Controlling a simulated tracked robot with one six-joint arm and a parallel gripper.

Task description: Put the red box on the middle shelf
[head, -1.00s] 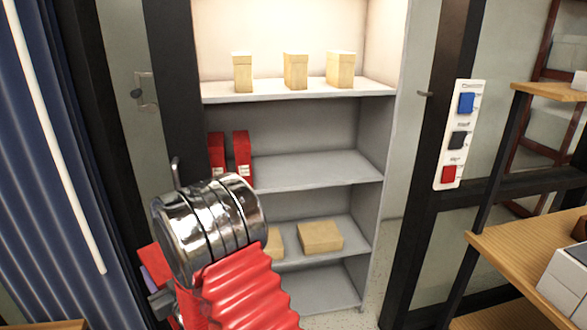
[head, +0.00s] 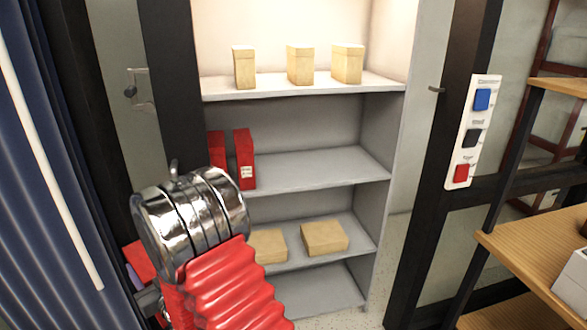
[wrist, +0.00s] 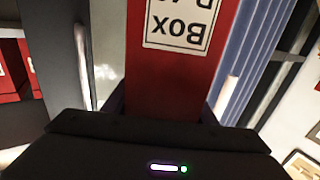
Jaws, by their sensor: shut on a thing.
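My gripper (wrist: 163,108) is shut on a red box (wrist: 175,80), which rises between its fingers in the wrist view. The box has a white label reading "BOX", seen reversed. In the head view only a bit of this red box (head: 138,260) shows, left of my arm; the rest is hidden. The cabinet's red-box shelf (head: 315,172), below the top visible shelf, has two red boxes (head: 245,158) standing upright at its left end. The middle and right of that shelf are bare. The held box is apart from the shelf, at lower left of the picture.
The shelf above (head: 290,90) holds three beige boxes. The shelf below holds two flat beige boxes (head: 324,237). A dark frame post (head: 180,90) edges the cabinet on the left. A wooden rack (head: 530,240) stands at the right, near a panel with coloured buttons (head: 472,130).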

